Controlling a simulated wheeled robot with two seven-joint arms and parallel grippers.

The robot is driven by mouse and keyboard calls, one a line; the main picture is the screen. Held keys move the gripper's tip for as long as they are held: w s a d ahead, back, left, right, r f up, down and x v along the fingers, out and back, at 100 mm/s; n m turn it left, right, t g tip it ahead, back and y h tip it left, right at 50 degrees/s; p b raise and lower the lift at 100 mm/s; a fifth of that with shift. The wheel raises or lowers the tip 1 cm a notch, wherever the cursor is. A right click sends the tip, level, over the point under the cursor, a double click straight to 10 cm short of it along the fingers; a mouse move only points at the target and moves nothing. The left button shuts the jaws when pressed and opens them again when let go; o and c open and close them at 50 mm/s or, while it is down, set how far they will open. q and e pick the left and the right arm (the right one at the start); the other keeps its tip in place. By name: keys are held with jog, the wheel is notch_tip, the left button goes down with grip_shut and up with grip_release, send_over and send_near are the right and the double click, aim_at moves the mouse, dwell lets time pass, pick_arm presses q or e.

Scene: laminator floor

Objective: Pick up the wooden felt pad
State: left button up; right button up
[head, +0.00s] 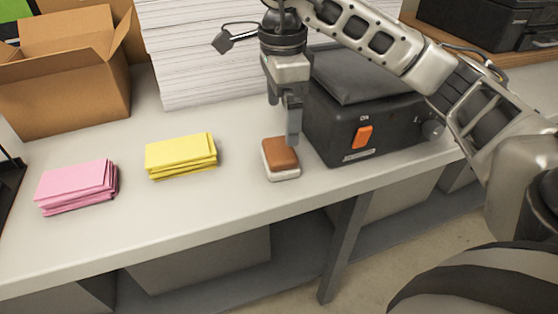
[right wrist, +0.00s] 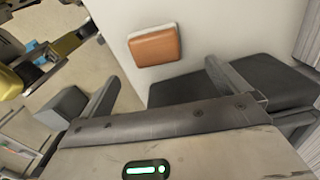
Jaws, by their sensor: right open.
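The wooden felt pad (head: 281,158) is a small block with a brown wooden top and a white felt base. It lies on the light table, just left of the black machine. In the right wrist view the pad (right wrist: 155,47) lies beyond the fingertips. My right gripper (head: 287,135) is above and slightly behind the pad in the head view. In the right wrist view the right gripper (right wrist: 160,85) has its two fingers spread wide with nothing between them. The pad looks apart from the fingers. My left gripper is not in view.
The black machine (head: 335,130) with an orange switch stands close to the pad's right. Yellow (head: 181,157) and pink (head: 76,187) paper stacks lie to the left. A tall white paper stack (head: 195,60) and an open cardboard box (head: 65,90) stand behind. The table front is clear.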

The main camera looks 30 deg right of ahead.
aim_at(280, 148)
notch_tip(280, 148, down, 4)
jog(key=shift+r, duration=0.1)
jog(key=shift+s+a+f+p, duration=0.15)
jog(key=shift+a+f+p, duration=0.05)
jog(key=shift+f, duration=1.2)
jog(key=shift+s+a+f+p, duration=0.1)
jog(key=shift+a+f+p, duration=0.1)
jog(key=shift+f, duration=1.15)
jog(key=c, duration=1)
